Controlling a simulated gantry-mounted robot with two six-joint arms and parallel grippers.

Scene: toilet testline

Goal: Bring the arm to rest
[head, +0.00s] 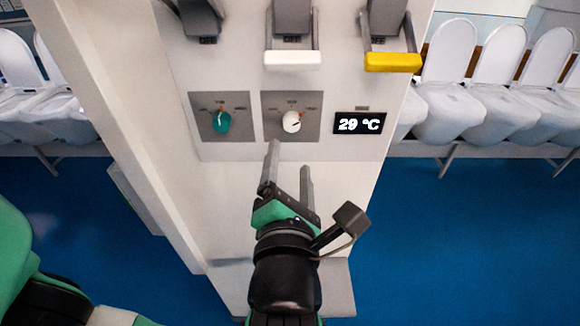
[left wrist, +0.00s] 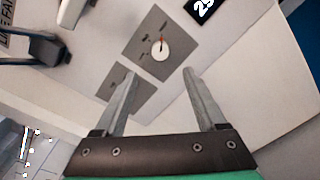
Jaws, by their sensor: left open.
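My left gripper (head: 288,172) is in front of the white panel in the head view, below the white knob (head: 291,122). Its two fingers are apart with nothing between them, and it touches no control. In the left wrist view the open fingers (left wrist: 160,92) point toward the panel, and the white knob (left wrist: 160,50) on its grey plate lies beyond the tips. The teal knob (head: 222,122) is to the left of the white knob in the head view. My right gripper is in neither view.
A display (head: 358,123) reads 29 °C. Above are a white-tipped lever (head: 292,60) and a yellow-tipped lever (head: 393,62). Rows of white toilets (head: 450,110) stand behind on both sides. The blue floor (head: 460,240) to the right is clear.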

